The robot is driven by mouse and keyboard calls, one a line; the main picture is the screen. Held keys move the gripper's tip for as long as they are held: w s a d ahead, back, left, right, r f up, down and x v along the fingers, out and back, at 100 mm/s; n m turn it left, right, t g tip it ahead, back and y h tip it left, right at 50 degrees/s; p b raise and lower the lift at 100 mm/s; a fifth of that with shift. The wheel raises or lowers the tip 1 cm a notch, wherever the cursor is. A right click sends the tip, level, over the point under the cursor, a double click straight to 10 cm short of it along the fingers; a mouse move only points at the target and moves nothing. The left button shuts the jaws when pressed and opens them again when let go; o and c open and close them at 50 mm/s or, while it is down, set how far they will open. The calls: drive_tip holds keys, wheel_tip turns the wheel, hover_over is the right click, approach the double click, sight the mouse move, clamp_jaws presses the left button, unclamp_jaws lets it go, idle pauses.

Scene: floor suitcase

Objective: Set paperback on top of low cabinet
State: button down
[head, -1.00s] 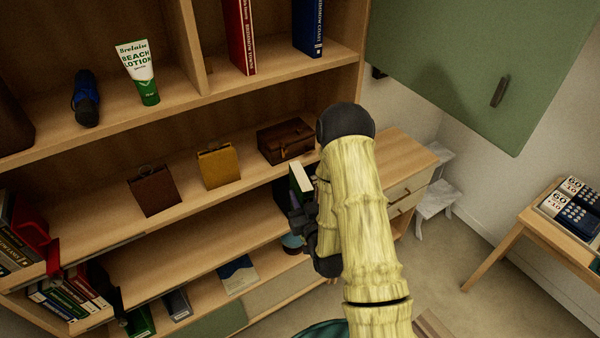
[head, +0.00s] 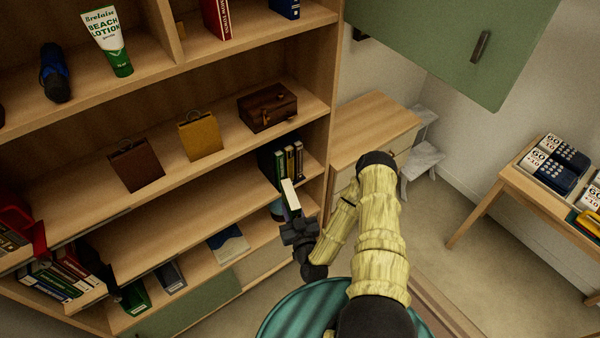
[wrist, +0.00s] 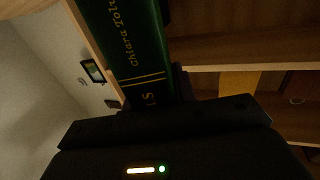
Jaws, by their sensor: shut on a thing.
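The paperback (head: 290,197) shows in the head view as a small upright block with pale page edges. In the wrist view it is a dark green book (wrist: 130,45) with gold lettering. My gripper (head: 295,222) is shut on its lower end and holds it in front of the bookcase shelves. The fingers hide the held end. The low cabinet (head: 375,125) is light wood with a bare top. It stands right of the bookcase, up and to the right of my gripper in the head view.
The bookcase's upright side panel (head: 328,120) stands between the shelves and the cabinet. Several upright books (head: 288,163) stand just behind the paperback. A green wall cabinet (head: 450,50) hangs above the low cabinet. A grey stool (head: 422,160) stands beside it. Open floor lies right.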

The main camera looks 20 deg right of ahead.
drive_tip(key=shift+s+d+f, duration=0.1)
drive_tip(key=shift+s+f, duration=0.05)
drive_tip(key=shift+f, duration=0.5)
drive_tip(key=shift+r, duration=0.1)
wheel_tip(320, 180, down, 8)
drive_tip(key=b, duration=0.9)
drive_tip(key=shift+f, duration=0.2)
drive_tip(key=shift+r, duration=0.1)
